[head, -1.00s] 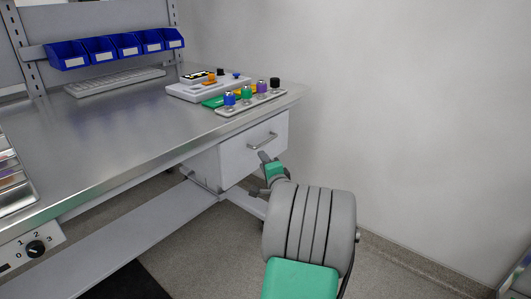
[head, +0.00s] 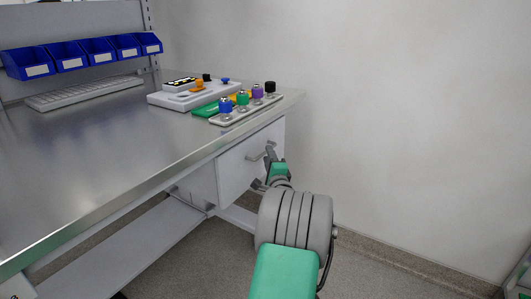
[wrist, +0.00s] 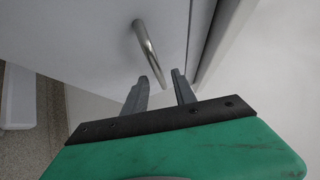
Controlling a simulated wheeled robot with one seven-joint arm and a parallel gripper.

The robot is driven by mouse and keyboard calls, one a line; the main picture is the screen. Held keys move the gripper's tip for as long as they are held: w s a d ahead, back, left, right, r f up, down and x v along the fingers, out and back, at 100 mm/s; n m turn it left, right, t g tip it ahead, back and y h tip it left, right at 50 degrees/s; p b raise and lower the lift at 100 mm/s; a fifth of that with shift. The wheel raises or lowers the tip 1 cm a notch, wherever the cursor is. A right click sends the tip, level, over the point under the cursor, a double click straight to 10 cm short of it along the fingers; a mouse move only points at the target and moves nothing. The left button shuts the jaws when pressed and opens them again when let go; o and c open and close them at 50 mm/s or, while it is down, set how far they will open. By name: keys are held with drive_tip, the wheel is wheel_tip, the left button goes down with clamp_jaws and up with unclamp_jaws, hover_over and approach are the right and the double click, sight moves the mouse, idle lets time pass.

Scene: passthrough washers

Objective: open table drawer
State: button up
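The table drawer (head: 237,170) is a white front under the right end of the metal table (head: 115,150). It looks shut, flush with its cabinet. Its curved metal handle (head: 252,157) is partly hidden by my gripper (head: 268,168) in the head view. In the wrist view the handle (wrist: 147,48) slants down toward my gripper (wrist: 162,84). The two grey fingers are apart, and the near end of the handle shows in the gap between them. I cannot tell if either finger touches it.
A tray of coloured knobs (head: 243,110) and a white device (head: 190,92) stand on the table above the drawer. Blue bins (head: 85,54) hang at the back. A lower shelf (head: 150,235) runs under the table. Floor right of the drawer is clear to the wall.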

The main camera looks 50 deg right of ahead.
drive_tip(key=x, duration=0.3)
drive_tip(key=shift+w+d, duration=0.1)
drive_tip(key=shift+d, duration=0.05)
drive_tip(key=shift+c, duration=0.3)
clamp_jaws()
idle(0.9)
